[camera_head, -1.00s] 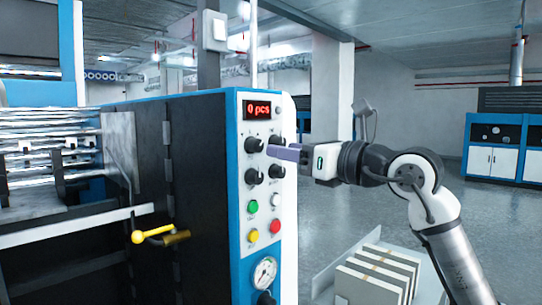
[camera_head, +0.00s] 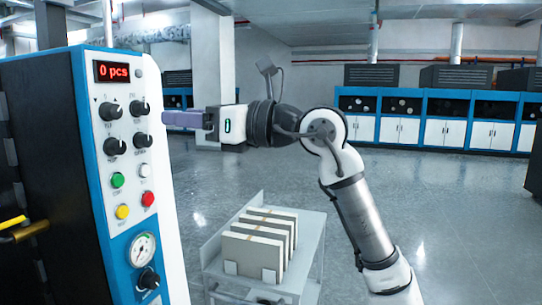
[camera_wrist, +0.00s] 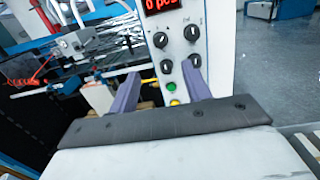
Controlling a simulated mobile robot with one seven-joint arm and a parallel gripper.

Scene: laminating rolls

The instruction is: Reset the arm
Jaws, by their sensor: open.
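My gripper (camera_head: 184,119) is at the end of my outstretched arm in the head view, at the height of the control panel's black knobs. The control panel (camera_head: 130,205) is white with a blue frame, and its red display (camera_head: 117,71) reads "0 pcs". In the wrist view my gripper's two purple fingers (camera_wrist: 161,92) stand wide apart with nothing between them. The panel's knobs and buttons show beyond the fingers. I cannot tell how far the fingertips are from the panel.
A grey cart (camera_head: 214,262) with several upright board stacks (camera_head: 254,254) stands below my arm. Blue and white cabinets (camera_head: 440,133) line the far wall. A yellow-tipped handle (camera_head: 22,232) sticks out at the left edge. The floor on the right is clear.

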